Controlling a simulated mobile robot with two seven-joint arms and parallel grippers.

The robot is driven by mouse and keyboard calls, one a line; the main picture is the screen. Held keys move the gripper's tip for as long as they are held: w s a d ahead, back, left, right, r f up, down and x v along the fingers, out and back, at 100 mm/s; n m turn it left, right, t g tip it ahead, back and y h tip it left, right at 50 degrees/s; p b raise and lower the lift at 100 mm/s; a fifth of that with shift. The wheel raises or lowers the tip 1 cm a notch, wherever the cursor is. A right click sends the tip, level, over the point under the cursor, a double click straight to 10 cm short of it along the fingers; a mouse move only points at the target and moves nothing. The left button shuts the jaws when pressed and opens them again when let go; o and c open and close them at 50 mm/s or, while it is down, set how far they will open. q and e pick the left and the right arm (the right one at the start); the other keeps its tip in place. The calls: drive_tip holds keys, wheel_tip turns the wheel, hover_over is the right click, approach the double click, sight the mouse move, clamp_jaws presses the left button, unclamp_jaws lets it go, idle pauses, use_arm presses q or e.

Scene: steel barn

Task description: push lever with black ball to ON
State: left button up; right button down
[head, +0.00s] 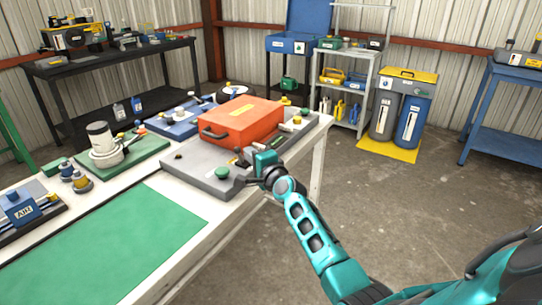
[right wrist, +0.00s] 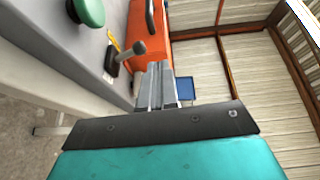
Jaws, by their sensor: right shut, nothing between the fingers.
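A grey panel (head: 195,170) lies on the near right part of the white workbench. In the right wrist view, a short lever with a dark ball (right wrist: 132,48) stands on this panel (right wrist: 62,45), beside a thin yellow mark. In the head view the lever is too small and too close to my gripper to make out clearly. My right gripper (head: 254,165) is over the panel's right edge. Its fingers (right wrist: 155,84) are shut and empty, close to the lever's ball in the wrist view; I cannot tell whether they touch. Any ON lettering is unreadable. My left gripper is out of view.
An orange case (head: 240,122) with a dark handle stands just behind the panel. A green knob (head: 222,172) is on the panel's near corner. A green mat (head: 110,245) leaves clear bench at the left front. Open floor lies right of the bench.

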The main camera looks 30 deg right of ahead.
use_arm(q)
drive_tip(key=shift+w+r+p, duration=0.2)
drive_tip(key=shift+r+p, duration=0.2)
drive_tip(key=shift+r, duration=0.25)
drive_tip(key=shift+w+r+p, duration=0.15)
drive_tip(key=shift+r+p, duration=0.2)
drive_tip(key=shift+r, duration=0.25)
use_arm(e)
drive_tip(key=s+a+r, duration=0.1)
drive_tip(key=s+r, duration=0.2)
drive_tip(key=s, duration=0.5)
drive_tip(key=shift+r, duration=0.4)
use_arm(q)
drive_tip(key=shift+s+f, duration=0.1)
